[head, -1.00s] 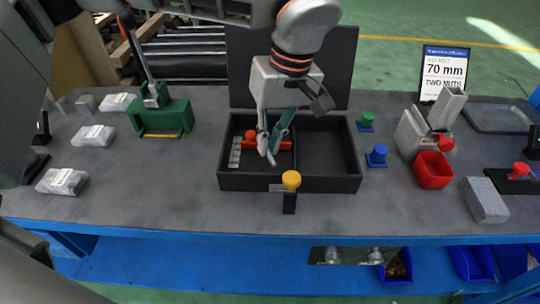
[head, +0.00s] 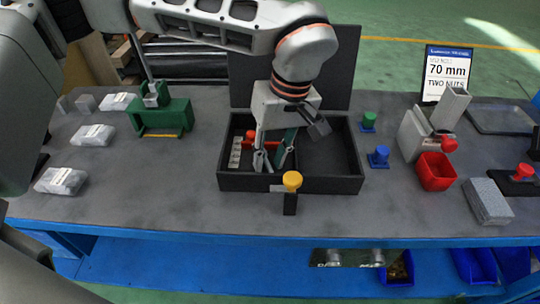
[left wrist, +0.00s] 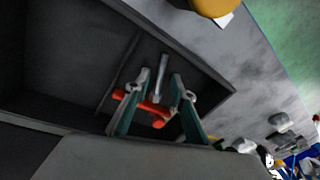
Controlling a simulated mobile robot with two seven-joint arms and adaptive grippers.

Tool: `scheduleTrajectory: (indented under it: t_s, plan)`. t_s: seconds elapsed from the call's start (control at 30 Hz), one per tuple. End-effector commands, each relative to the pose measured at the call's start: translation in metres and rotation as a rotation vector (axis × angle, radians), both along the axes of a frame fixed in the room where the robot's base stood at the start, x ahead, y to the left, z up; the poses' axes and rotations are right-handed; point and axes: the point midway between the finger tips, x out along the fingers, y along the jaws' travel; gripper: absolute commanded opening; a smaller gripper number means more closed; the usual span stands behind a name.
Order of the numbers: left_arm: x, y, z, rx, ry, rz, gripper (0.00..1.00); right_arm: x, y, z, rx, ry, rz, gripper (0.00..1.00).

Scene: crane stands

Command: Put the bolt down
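My left gripper (head: 273,160) is lowered into the left compartment of the open black box (head: 333,184). Its fingers are spread apart in the left wrist view (left wrist: 165,100). A thin silver bolt (left wrist: 163,68) shows between and beyond the fingertips, close to the compartment floor; I cannot tell whether it touches a finger. A red bar with a round knob (left wrist: 158,124) crosses below it between the fingers; the red part also shows in the head view (head: 250,134). The bolt is not clear in the head view. My right gripper is not in view.
A yellow knob on a black post (head: 292,181) stands at the box's front edge. A green fixture (head: 164,117) is to the left.

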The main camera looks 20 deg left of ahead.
Motion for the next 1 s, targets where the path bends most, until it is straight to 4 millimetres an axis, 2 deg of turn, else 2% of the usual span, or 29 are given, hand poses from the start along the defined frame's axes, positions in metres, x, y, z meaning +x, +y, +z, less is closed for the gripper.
scheduleTrajectory:
  t_s: [0.17,0.27,0.37,0.7,0.83,1.0]
  plan:
    - [0.000,0.000,0.000,0.000,0.000,0.000,0.24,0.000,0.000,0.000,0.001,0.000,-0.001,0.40]
    - [0.001,-0.001,0.007,0.000,-0.003,0.000,0.24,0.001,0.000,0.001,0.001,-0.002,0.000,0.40]
    - [0.002,-0.003,0.022,0.000,-0.007,0.001,0.24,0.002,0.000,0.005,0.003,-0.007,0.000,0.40]
    - [0.003,-0.016,0.090,0.000,-0.006,0.000,0.24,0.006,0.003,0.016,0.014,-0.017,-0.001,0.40]
    - [0.003,-0.019,0.108,0.000,-0.004,0.000,0.24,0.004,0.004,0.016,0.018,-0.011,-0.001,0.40]
    - [0.003,-0.021,0.119,0.000,-0.001,0.000,0.24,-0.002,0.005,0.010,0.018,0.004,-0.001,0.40]
